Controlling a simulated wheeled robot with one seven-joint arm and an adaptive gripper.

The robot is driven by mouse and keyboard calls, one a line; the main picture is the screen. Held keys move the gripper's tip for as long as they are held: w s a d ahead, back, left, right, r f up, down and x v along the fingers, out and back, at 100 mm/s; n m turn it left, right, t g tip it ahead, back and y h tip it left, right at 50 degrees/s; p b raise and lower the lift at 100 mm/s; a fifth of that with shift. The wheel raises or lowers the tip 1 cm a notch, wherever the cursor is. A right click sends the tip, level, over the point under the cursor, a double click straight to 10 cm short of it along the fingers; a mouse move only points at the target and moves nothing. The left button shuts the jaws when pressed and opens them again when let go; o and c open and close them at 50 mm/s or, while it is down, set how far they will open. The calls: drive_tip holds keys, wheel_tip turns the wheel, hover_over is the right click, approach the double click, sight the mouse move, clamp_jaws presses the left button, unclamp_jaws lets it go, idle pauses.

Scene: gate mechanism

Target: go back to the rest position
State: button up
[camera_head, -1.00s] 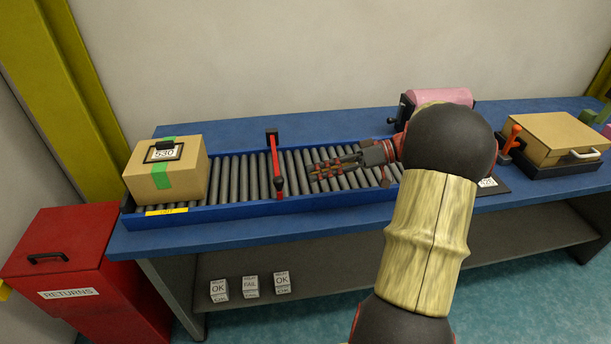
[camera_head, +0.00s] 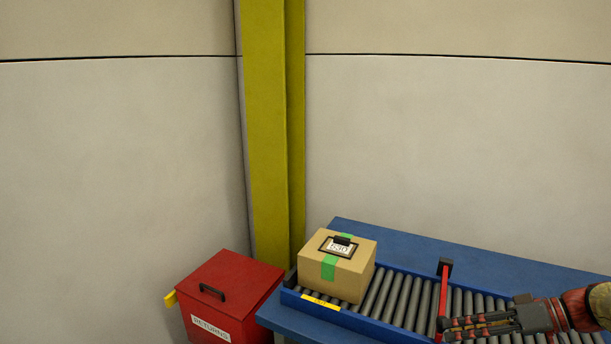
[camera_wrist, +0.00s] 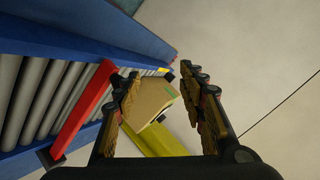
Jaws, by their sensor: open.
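My gripper (camera_head: 480,326) is over the roller conveyor (camera_head: 404,300), at the lower right of the head view, just right of the red gate bar (camera_head: 442,290). In the wrist view its two fingers (camera_wrist: 165,105) stand apart with nothing held between them. The red gate bar (camera_wrist: 82,112) shows left of the fingers there and lies across the conveyor. A cardboard box (camera_head: 336,268) with green tape and a label sits at the conveyor's left end, beyond the bar. The box (camera_wrist: 150,104) is partly hidden behind a finger in the wrist view.
A red returns bin (camera_head: 232,290) stands left of the blue table (camera_head: 350,230). A yellow post (camera_head: 265,130) rises behind the box against the pale wall. The conveyor has blue side rails. The table's right part is out of view.

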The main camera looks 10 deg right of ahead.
drive_tip(key=s+a+r+m+h+p, duration=0.1)
drive_tip(key=s+a+h, duration=0.4)
drive_tip(key=a, duration=0.5)
drive_tip(key=s+a+r+m+h+p, duration=0.1)
drive_tip(key=s+a+r+h+p, duration=0.3)
drive_tip(key=s+a, duration=0.5)
drive_tip(key=shift+s+a+r+h+p, duration=0.25)
drive_tip(key=shift+a+r+h, duration=0.35)
drive_tip(key=shift+a+r, duration=0.35)
